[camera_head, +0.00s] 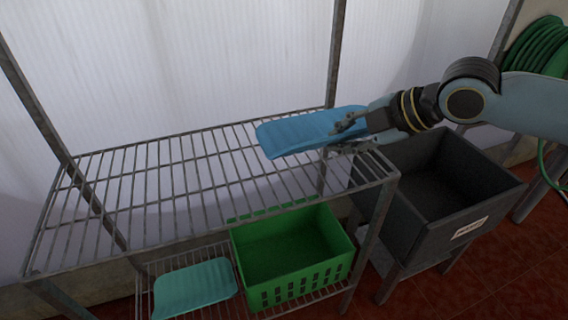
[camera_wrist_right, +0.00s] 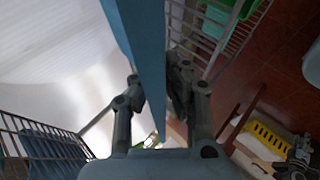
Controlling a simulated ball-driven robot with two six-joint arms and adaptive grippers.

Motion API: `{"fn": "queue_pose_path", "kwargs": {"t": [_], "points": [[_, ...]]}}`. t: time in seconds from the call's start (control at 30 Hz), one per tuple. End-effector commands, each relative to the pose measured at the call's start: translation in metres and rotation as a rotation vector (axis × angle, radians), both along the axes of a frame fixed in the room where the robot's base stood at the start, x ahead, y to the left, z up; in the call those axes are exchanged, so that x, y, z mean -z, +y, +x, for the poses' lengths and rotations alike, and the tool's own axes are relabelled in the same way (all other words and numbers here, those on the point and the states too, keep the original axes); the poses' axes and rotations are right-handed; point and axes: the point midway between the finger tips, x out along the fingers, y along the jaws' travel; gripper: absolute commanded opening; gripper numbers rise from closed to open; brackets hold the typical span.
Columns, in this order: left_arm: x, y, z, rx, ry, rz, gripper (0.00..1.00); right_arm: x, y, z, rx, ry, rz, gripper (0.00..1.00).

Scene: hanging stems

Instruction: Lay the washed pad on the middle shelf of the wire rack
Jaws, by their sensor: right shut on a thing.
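The blue pad (camera_head: 309,130) is in my right gripper (camera_head: 350,135), which is shut on its right end. The pad is held roughly flat above the right part of a bare wire shelf (camera_head: 150,190) of the rack. In the right wrist view the pad (camera_wrist_right: 140,40) shows edge-on between the fingers (camera_wrist_right: 155,95). The rack's posts rise above this shelf; a lower shelf shows beneath it. A gap between pad and shelf seems to show, but its size is hard to tell. My left gripper is not in view.
On the lower shelf lie a teal pad (camera_head: 195,287) and a green crate (camera_head: 292,255). A dark grey tub (camera_head: 470,225) stands right of the rack. A rear post (camera_head: 336,60) rises just behind the held pad. A green hose (camera_head: 540,45) hangs at upper right. The shelf's left and middle are clear.

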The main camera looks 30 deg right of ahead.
Motion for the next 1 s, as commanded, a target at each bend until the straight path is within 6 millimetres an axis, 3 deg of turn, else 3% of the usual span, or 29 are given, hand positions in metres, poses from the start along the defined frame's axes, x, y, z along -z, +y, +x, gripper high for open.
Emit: {"fn": "queue_pose_path", "kwargs": {"t": [0.17, 0.43, 0.57, 0.8, 1.0], "points": [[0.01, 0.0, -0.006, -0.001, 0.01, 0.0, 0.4, 0.021, 0.015, 0.034, 0.01, -0.005, 0.01, 0.0], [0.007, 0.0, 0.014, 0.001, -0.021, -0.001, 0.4, 0.05, 0.035, 0.077, 0.003, -0.001, 0.004, 0.0], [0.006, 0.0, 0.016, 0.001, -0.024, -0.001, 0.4, 0.056, 0.039, 0.083, 0.001, 0.0, 0.001, 0.0], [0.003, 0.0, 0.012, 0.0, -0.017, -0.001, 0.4, 0.09, 0.039, 0.083, 0.001, 0.003, 0.001, 0.0], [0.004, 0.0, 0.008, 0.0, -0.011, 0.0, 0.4, 0.095, 0.038, 0.083, 0.001, 0.0, -0.002, 0.0]]}}
